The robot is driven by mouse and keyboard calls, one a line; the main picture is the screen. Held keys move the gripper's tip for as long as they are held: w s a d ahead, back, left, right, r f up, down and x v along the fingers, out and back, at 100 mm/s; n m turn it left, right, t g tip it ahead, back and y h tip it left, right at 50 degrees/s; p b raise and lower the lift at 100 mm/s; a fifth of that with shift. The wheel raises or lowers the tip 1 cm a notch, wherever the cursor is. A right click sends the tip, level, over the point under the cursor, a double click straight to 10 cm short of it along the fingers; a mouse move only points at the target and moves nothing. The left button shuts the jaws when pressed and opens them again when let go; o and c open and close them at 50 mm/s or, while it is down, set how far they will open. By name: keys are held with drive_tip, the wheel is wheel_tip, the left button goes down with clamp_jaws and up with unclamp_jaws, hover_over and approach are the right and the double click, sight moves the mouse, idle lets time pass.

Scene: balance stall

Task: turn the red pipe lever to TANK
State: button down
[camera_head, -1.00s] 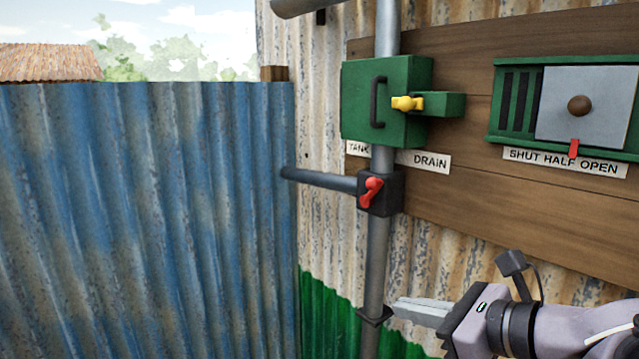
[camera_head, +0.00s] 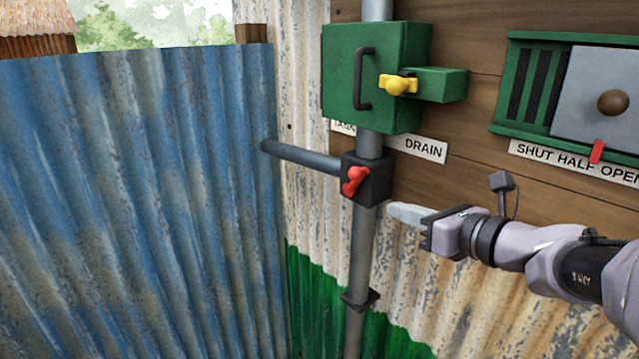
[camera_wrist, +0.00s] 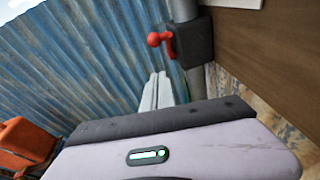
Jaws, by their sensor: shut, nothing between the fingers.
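The red pipe lever (camera_head: 354,181) sits on a black valve block (camera_head: 374,184) on the grey vertical pipe, where a side pipe goes off left. The lever slants, its upper end leaning right. It also shows in the wrist view (camera_wrist: 160,39), above the fingers. A partly hidden TANK label (camera_head: 343,127) is at upper left and a DRAIN label (camera_head: 421,149) at upper right of the valve. My gripper (camera_head: 396,211) is shut and empty, just right of and slightly below the block, apart from the lever. Its fingers (camera_wrist: 157,92) are together in the wrist view.
A green box (camera_head: 340,75) with a black handle and yellow latch (camera_head: 398,85) is above the valve. A green vent with a grey sliding plate (camera_head: 590,95) is at upper right. A blue corrugated fence (camera_head: 140,200) stands left. An orange object (camera_wrist: 25,140) shows lower left.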

sight(356, 170)
drive_tip(key=shift+w+a+r+p, duration=0.25)
drive_tip(key=shift+w+a, duration=0.4)
drive_tip(key=shift+w, duration=0.6)
drive_tip(key=shift+w+a+r+p, duration=0.15)
drive_tip(key=shift+w+a+p, duration=0.4)
drive_tip(key=shift+w, duration=0.75)
drive_tip(key=shift+w+a+r+p, duration=0.2)
drive_tip(key=shift+w+a, duration=0.55)
drive_tip(key=shift+w, duration=0.5)
drive_tip(key=shift+w+a+r+g+p, duration=0.1)
drive_tip(key=shift+r+g+p, duration=0.35)
drive_tip(key=shift+p, duration=0.75)
drive_tip(key=p, duration=0.1)
drive_tip(key=r+p, duration=0.1)
drive_tip(key=shift+w+a+r+g+h+p, duration=0.2)
drive_tip(key=shift+w+g+h+p, duration=0.05)
drive_tip(key=shift+h+p, duration=0.15)
drive_tip(key=shift+w+a+r+p, duration=0.35)
drive_tip(key=shift+w+a+r, duration=0.15)
drive_tip(key=shift+w, duration=0.2)
drive_tip(key=shift+w+a+r+p, duration=0.35)
drive_tip(key=shift+w+a+r, duration=0.1)
drive_tip(key=shift+w, duration=0.2)
drive_tip(key=shift+w+a+r, duration=0.3)
drive_tip(key=shift+w+a, duration=0.15)
drive_tip(key=shift+w, duration=0.25)
drive_tip(key=shift+a, duration=0.1)
